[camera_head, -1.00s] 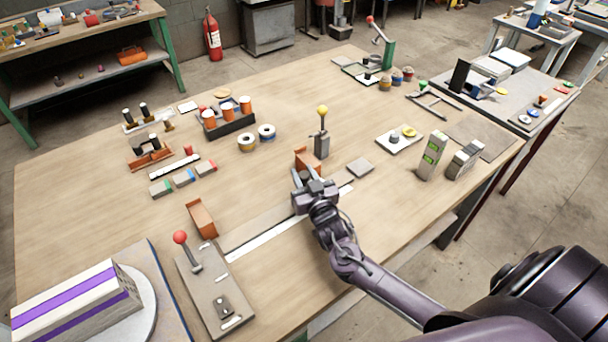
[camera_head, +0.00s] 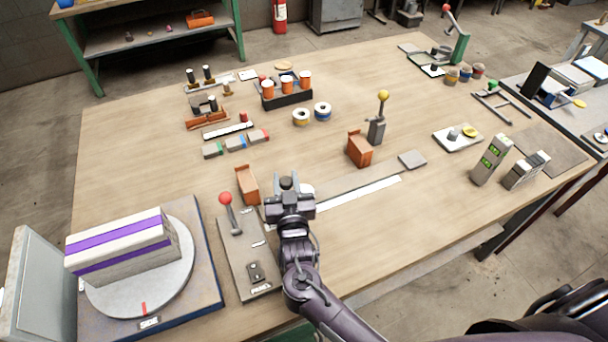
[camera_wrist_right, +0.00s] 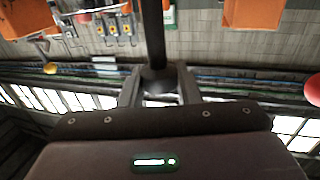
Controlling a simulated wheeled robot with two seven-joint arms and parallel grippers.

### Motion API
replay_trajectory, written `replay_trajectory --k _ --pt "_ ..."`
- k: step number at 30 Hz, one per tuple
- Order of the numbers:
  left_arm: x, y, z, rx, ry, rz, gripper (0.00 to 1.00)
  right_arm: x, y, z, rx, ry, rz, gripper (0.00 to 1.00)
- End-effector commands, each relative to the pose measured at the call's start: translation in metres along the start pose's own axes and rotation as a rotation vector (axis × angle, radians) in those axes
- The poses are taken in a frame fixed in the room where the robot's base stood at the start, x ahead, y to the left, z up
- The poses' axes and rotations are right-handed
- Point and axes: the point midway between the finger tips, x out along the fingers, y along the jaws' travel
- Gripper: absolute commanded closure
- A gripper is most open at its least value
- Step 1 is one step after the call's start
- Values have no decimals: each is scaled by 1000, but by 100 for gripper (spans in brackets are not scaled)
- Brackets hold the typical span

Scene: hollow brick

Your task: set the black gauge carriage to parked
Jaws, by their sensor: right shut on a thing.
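The black gauge carriage shows only as a dark knob (camera_head: 286,183) at my right gripper (camera_head: 289,200); its body is mostly hidden. It is at the left end of a long grey rail (camera_head: 335,187) with a white strip (camera_head: 355,195) along its near side. In the right wrist view the fingers of my right gripper (camera_wrist_right: 157,88) are shut on a dark upright post (camera_wrist_right: 153,40). An orange end block (camera_head: 247,184) stands just left of the gripper. My left gripper is out of view.
A grey plate (camera_head: 240,255) with a red-knobbed lever (camera_head: 228,205) lies close left of the gripper. Left of that, a purple-striped block (camera_head: 120,243) sits on a round turntable (camera_head: 175,285). A yellow-knobbed lever (camera_head: 380,110) stands beyond the right orange block.

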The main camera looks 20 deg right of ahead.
Motion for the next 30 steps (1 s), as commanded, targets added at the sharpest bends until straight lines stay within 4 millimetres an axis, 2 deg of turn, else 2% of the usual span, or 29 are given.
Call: replay_trajectory --k 4,13,14,18,26,30 --pt "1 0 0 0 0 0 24 -1 -7 -1 0 3 -1 100" --pt "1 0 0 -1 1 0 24 -2 -7 -1 -1 3 -1 100" --pt "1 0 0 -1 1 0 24 -2 -7 -1 -1 3 -1 69" --pt "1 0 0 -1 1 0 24 -2 -7 -1 -1 2 -1 51" --pt "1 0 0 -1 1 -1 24 -2 -7 0 -1 1 0 49" --pt "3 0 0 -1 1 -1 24 -12 -7 2 -1 -1 -1 49"
